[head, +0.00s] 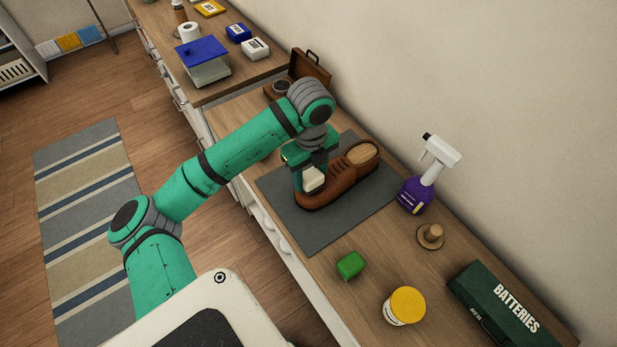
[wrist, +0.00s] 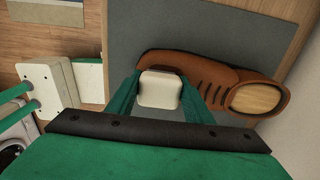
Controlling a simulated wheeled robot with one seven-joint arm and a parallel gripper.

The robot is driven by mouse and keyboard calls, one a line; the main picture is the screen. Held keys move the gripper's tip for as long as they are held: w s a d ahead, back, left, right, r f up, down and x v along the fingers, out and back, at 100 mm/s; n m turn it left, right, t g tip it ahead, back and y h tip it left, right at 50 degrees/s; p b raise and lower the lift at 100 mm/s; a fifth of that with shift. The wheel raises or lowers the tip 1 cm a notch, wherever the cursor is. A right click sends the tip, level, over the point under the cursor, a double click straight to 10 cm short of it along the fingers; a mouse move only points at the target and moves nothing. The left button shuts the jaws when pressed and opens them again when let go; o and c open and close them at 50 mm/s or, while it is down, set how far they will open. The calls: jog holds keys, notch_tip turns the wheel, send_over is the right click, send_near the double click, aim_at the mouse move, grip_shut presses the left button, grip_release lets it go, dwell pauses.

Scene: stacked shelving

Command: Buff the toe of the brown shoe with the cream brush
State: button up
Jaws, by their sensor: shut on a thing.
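The brown shoe (head: 345,172) lies on a dark grey mat (head: 290,228), its toe toward the lower left and its opening toward the right. It also shows in the wrist view (wrist: 215,78), where its toe is partly hidden behind the brush. The cream brush (head: 313,180) is in my gripper (head: 310,176), at the toe end of the shoe. In the wrist view the brush (wrist: 158,90) sits between both green fingers, with a dark edge showing beyond it against the toe. I cannot tell for sure whether it touches the toe.
A purple spray bottle (head: 418,190), a wooden knob-like piece (head: 430,236), a green block (head: 350,265), a yellow-lidded jar (head: 404,306) and a green batteries box (head: 505,305) stand right of the mat. An open brown case (head: 310,68) is behind my arm. The wall borders the counter.

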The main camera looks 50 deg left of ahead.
jog(key=shift+w+a+f, duration=0.1)
jog(key=shift+w+a, duration=0.05)
jog(key=shift+w, duration=1.05)
jog(key=shift+s+d, duration=0.3)
jog(key=shift+s, duration=1.35)
jog(key=shift+w+a, duration=0.3)
jog(key=shift+w, duration=1.3)
jog(key=shift+s, duration=0.1)
